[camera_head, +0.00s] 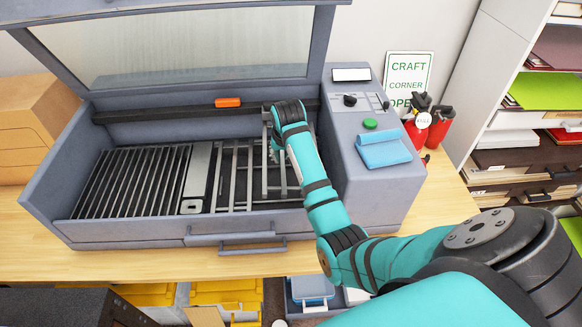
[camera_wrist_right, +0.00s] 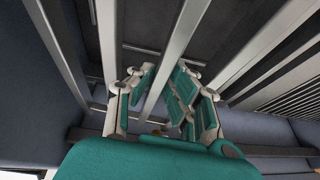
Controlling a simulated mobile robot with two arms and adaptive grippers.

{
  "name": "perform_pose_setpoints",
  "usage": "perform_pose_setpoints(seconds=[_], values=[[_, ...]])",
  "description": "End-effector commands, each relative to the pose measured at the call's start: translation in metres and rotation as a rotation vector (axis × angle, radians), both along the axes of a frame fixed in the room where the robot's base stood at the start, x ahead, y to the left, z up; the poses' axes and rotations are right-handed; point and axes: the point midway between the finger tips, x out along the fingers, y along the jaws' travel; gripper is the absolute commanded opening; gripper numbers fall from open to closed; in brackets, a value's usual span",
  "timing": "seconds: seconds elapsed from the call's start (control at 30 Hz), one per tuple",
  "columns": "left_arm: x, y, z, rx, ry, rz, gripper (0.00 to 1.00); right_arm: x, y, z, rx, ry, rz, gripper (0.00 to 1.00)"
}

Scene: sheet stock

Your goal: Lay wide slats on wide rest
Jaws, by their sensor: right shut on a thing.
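In the head view, an open grey machine holds a bed of slats. Closely spaced dark slats (camera_head: 135,180) fill its left part. Right of a broad grey bar (camera_head: 197,172), a few widely spaced grey slats (camera_head: 246,170) lie over crossbars. My right gripper (camera_head: 275,152) reaches down into the right end of the bed. In the right wrist view my right gripper (camera_wrist_right: 160,100) has its teal-padded fingers on both sides of a long grey slat (camera_wrist_right: 178,48) and is shut on it. Whether the held slat touches the supports is unclear. My left gripper is out of view.
The raised lid (camera_head: 170,45) hangs over the back. An orange block (camera_head: 228,102) sits on the dark rear rail. The control panel (camera_head: 352,103), with a folded blue cloth (camera_head: 384,151), stands right of the bed. Red extinguishers (camera_head: 438,127) stand beyond it.

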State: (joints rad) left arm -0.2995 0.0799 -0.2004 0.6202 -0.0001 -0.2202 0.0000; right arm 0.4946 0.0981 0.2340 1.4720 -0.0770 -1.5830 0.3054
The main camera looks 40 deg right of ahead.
Motion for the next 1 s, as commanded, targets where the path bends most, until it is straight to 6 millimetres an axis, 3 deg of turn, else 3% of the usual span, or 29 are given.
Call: perform_pose_setpoints(seconds=[0.57,1.0], values=[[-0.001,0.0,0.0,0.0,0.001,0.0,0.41,0.003,-0.002,0.006,-0.008,-0.014,-0.001,0.0],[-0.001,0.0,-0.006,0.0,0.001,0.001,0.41,-0.003,-0.003,-0.028,-0.039,0.009,0.016,0.0]])
